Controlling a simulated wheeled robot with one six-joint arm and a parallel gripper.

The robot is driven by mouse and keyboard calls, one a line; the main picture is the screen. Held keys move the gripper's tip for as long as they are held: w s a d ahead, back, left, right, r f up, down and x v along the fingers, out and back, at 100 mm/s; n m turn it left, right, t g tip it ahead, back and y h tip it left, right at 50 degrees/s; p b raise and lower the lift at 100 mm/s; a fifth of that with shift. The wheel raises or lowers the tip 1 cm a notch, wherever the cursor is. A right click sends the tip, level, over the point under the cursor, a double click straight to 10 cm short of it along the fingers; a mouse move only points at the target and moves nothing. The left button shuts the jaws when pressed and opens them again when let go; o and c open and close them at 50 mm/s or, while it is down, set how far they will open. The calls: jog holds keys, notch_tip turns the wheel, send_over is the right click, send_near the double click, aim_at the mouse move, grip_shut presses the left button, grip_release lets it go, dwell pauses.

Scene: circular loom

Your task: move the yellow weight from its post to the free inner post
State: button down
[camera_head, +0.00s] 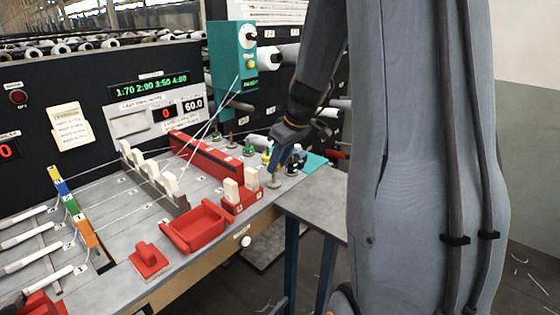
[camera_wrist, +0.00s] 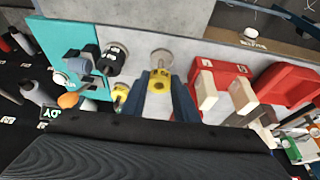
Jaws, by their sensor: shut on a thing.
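My gripper (camera_wrist: 169,92) is shut on the yellow weight (camera_wrist: 159,82), which shows between the two fingers in the wrist view. In the head view my gripper (camera_head: 276,166) points down near the table's right edge, and its fingers mostly hide the held weight. A pale round post base (camera_wrist: 162,58) lies just beyond the weight in the wrist view; it also shows below my fingertips in the head view (camera_head: 274,184). I cannot tell whether the weight touches that post. Another yellow piece (camera_wrist: 120,91) stands beside the fingers, near a black weight (camera_wrist: 115,58).
A red holder with cream blocks (camera_wrist: 225,75) and a red tray (camera_wrist: 288,82) stand close to the fingers. A teal mat (camera_wrist: 66,42) lies on the other side. Green weights (camera_head: 249,149) stand farther back. White threads cross the table left of my gripper.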

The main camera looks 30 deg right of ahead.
dwell(0.3)
jog(key=shift+f+b, duration=0.95)
jog(key=shift+f, duration=0.05)
jog(key=c, duration=1.3)
grip_release()
jog(key=shift+r, duration=0.15)
jog(key=shift+r, duration=0.15)
jog(key=b+v, duration=0.1)
jog(key=v, duration=0.6)
jog(key=shift+r, duration=0.25)
jog(key=shift+s, duration=0.1)
